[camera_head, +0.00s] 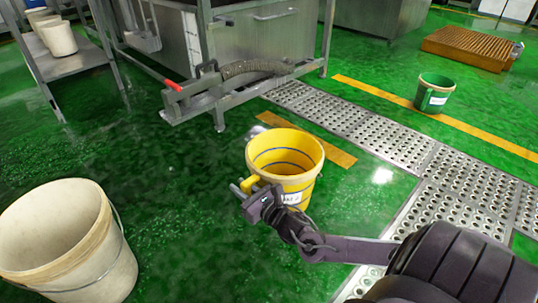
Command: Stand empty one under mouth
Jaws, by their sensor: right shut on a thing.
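A yellow bucket (307,182) with dark rings inside and a white label is in the middle of the head view. It looks empty and roughly upright; the arm and gripper hide part of its front. My right gripper (247,188) is shut on the yellow bucket at its near left side, by a yellow handle. A metal machine (262,38) stands behind, with a low spout-like outlet (188,98) with a red-tipped lever and a ribbed hose (252,68). The outlet is up and left of the bucket, apart from it. My left gripper is out of view.
A large cream bucket (118,262) stands at the lower left. A green bucket (434,96) stands at the right, near a wooden pallet (468,46). A metal shelf (75,64) holds pale buckets. Perforated metal grating (395,143) crosses the green floor, which is clear below the outlet.

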